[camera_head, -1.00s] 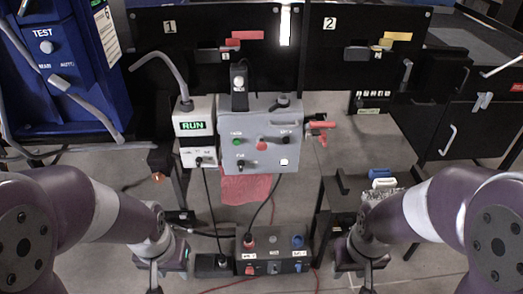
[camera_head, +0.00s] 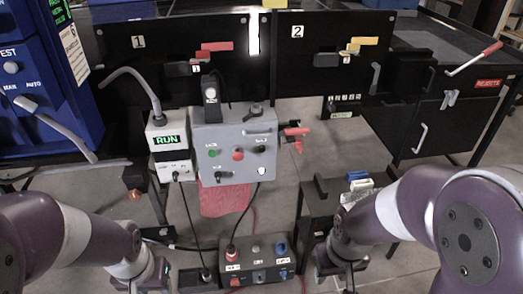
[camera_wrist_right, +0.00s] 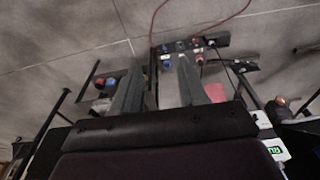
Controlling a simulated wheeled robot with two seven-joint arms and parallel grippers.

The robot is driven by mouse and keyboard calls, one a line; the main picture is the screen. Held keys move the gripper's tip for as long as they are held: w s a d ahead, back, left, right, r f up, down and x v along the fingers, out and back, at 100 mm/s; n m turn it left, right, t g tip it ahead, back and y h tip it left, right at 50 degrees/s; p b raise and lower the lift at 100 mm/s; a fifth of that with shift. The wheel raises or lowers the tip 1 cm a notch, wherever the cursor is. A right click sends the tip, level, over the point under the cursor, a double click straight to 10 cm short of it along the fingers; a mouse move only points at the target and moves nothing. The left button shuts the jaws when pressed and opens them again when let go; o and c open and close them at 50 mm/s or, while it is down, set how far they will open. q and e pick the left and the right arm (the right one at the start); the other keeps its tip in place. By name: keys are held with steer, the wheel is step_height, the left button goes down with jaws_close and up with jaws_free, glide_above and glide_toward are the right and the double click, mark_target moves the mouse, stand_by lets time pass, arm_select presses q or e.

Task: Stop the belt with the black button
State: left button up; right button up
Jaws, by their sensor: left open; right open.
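The grey control box (camera_head: 240,130) stands near the middle of the head view. Its front carries a green button (camera_head: 212,153), a red button (camera_head: 238,154), a black control (camera_head: 259,149) at right and another black control (camera_head: 220,174) at lower left. I cannot tell which black one is a push button. The belt is not clearly identifiable. My left gripper (camera_head: 140,286) is low at the left, apart from the box. My right gripper (camera_head: 345,280) is low at the right, also apart. In the wrist view, the right fingers (camera_wrist_right: 160,88) are spread with nothing between them.
A white unit with a green RUN display (camera_head: 166,140) stands left of the grey box. A low black box (camera_head: 258,276) with red and blue connectors sits between my grippers. Cables hang in front. Black panels marked 1 (camera_head: 138,41) and 2 (camera_head: 297,31) stand behind.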

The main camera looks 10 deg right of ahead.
jaws_close()
stand_by(1.6)
